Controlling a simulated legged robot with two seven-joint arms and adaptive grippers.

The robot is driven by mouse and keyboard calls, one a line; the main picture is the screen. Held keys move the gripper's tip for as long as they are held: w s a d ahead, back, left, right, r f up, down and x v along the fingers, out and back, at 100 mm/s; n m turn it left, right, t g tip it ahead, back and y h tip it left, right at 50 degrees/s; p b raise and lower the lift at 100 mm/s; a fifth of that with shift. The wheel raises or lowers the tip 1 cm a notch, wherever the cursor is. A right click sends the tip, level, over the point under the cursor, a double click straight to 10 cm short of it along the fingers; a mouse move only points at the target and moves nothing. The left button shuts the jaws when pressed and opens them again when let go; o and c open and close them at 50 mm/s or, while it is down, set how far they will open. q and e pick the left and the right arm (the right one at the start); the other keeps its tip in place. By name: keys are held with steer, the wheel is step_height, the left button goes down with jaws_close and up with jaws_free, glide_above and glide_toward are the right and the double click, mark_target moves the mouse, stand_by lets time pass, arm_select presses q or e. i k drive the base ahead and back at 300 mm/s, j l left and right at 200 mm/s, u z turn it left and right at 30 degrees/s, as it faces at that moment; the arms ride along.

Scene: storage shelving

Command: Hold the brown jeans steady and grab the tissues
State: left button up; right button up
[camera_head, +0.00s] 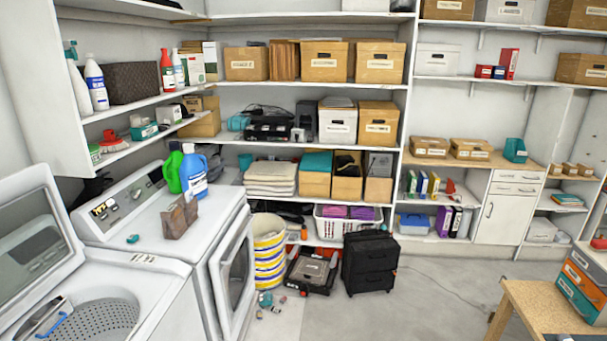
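A small brown item (180,217) stands on top of the white dryer, in front of the detergent bottles. It looks like cloth or a bag; I cannot tell if it is the jeans. No tissues can be made out for certain. A small teal and white box (144,131) and a white and dark box (169,114) sit on the left wall shelf, too small to identify. Neither of my grippers is in view.
A white dryer (226,224) and an open top-loading washer (150,268) fill the left. A striped basket (269,252), a black case (370,262) and small litter stand on the floor. A wooden table (535,306) is at the lower right. The middle floor is clear.

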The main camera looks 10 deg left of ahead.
mark_target(188, 195)
steer(key=i+u, duration=0.15)
steer(key=i, duration=0.4)
steer(key=i+l+u, duration=0.15)
steer(key=i, duration=0.4)
steer(key=i+l+u, duration=0.1)
steer(key=i, duration=0.45)
